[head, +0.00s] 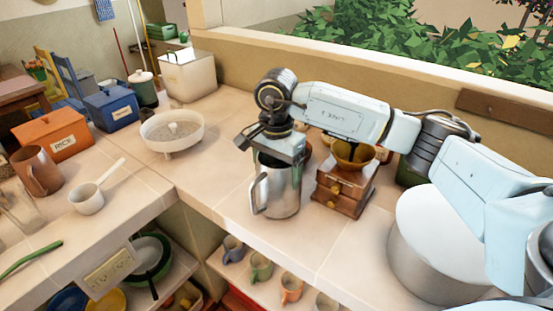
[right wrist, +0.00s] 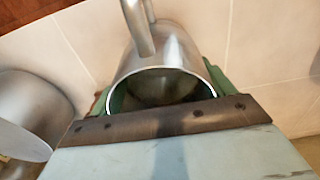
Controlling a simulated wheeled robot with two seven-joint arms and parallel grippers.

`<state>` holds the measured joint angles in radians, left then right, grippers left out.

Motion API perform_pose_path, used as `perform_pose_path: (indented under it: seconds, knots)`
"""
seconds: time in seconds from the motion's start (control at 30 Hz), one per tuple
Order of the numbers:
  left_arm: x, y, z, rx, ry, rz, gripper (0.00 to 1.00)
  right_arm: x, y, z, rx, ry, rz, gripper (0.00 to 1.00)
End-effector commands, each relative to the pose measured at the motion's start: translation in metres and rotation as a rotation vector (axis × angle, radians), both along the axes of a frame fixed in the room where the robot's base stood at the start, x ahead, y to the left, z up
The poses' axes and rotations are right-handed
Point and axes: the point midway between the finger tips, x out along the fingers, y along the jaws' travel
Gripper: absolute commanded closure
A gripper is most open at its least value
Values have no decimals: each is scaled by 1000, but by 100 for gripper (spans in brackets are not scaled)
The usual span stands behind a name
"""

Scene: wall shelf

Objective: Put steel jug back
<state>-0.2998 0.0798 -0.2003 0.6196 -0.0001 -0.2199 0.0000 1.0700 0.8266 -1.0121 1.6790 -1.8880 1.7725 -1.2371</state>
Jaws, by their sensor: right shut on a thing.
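The steel jug (head: 275,190) is upright at the middle of the counter, near its front edge, with its handle toward the lower left. I cannot tell whether its base touches the counter. My right gripper (head: 278,150) reaches down from above and is shut on the jug's upper part. In the right wrist view the jug (right wrist: 178,50) shows its open mouth and handle, with the gripper's greenish fingers (right wrist: 165,92) at its sides. My left gripper is not in view.
A wooden coffee grinder (head: 341,190) stands close right of the jug. A big steel pot (head: 425,255) is farther right. A white bowl (head: 172,132), white saucepan (head: 88,200) and brown pitcher (head: 36,172) stand left. Mugs (head: 261,267) sit on the shelf below. Counter between bowl and jug is clear.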

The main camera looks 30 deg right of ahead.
Motion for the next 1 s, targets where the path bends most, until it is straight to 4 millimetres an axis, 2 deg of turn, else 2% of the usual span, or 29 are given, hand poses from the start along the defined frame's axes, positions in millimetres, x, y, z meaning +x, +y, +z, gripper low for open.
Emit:
perform_pose_path:
  seconds: [0.1,0.43,0.47,0.6,0.87,1.0]
  knots:
    - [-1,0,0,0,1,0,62,1,0,-7,3,-5,0,90]
    - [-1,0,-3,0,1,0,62,1,0,-10,2,-6,0,90]
    - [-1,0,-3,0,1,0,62,0,0,-12,0,-1,1,17]
    - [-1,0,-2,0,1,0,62,0,0,-11,0,-1,0,0]
    - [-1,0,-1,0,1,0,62,0,0,-9,0,-1,0,0]
    - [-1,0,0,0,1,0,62,1,0,4,0,-5,1,0]
